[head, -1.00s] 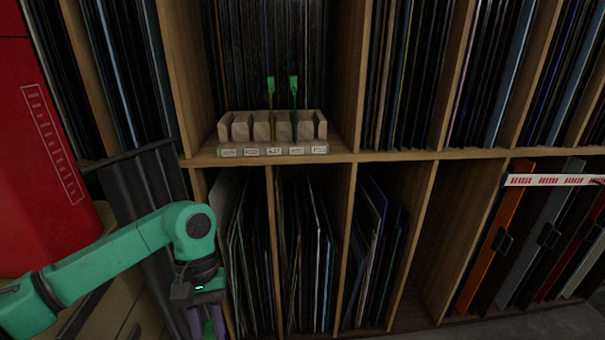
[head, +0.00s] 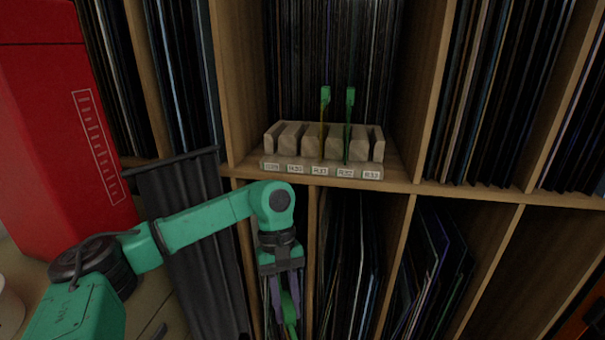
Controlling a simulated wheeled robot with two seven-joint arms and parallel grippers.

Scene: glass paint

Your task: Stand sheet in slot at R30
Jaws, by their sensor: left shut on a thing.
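A pale slotted rack (head: 313,166) stands on the shelf edge, with small labels along its front. The label R30 (head: 295,169) is second from the left, and the slot above it looks empty. A sheet with a green tab (head: 325,95) stands at R31, thin and amber edge-on. Another with a green tab (head: 350,96) stands at R32. My left gripper (head: 283,300) is below and slightly left of the rack, pointing down. My right gripper is not in view.
The wooden shelf edge (head: 440,190) and upright dividers (head: 430,80) surround the rack. Dark sheets (head: 335,50) fill the bay behind it. A red cabinet (head: 50,130) and a black ribbed panel (head: 190,230) stand at left. Bays below hold leaning sheets (head: 430,270).

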